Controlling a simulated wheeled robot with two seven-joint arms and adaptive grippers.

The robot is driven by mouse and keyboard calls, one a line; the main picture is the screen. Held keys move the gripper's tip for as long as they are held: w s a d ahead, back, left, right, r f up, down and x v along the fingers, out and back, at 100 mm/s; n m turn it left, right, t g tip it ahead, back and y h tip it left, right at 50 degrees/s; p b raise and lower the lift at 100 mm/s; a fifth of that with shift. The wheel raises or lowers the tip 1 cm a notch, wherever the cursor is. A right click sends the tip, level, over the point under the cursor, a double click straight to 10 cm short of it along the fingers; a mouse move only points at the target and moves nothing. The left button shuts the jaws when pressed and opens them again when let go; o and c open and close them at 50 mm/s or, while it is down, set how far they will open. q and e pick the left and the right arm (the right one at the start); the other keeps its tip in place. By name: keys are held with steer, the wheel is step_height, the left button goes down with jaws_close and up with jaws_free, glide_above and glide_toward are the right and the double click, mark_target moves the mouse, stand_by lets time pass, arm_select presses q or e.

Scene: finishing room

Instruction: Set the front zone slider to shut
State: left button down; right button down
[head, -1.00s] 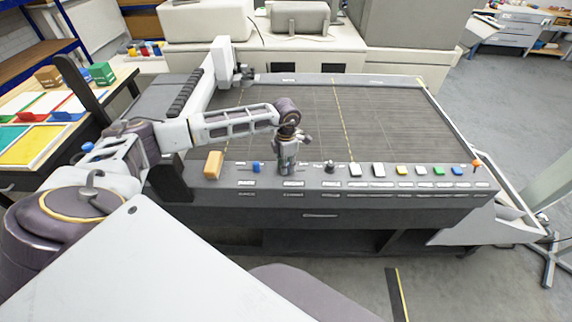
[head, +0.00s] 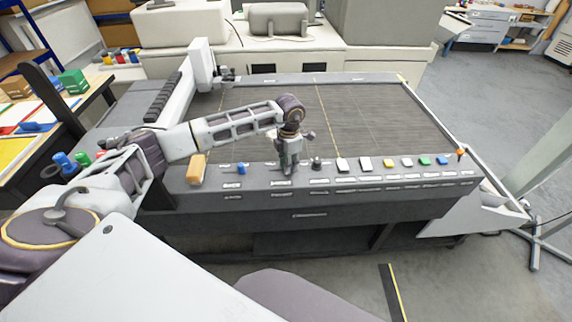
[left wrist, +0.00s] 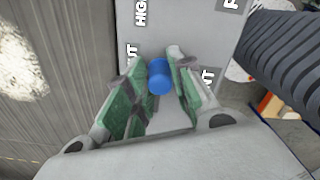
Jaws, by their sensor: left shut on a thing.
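The blue knob (left wrist: 160,77) of a slider on the grey control panel (left wrist: 196,30) stands between the green-padded fingers of my left gripper (left wrist: 158,85) in the left wrist view. The fingers are closed on it from both sides. In the head view my left gripper (head: 288,171) points down at the panel's front strip and hides this knob. Panel lettering near the fingers reads "HIGH", and other words end in "UT" and "NT", partly hidden. My right gripper is not in view.
Another blue knob (head: 242,169) and an orange block-like control (head: 197,168) lie to the left. A black knob (head: 317,164) is close on the right, then a row of coloured buttons (head: 390,163). The flat dark bed (head: 370,115) behind is clear.

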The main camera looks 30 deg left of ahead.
arm_select(q)
steer(key=shift+w+d, duration=0.1)
steer(key=shift+d, duration=0.05)
steer(key=c, duration=1.2)
jaws_free()
steer(key=shift+w+d, duration=0.1)
steer(key=shift+d, duration=0.05)
steer(key=shift+r, duration=0.15)
steer(key=shift+r, duration=5.85)
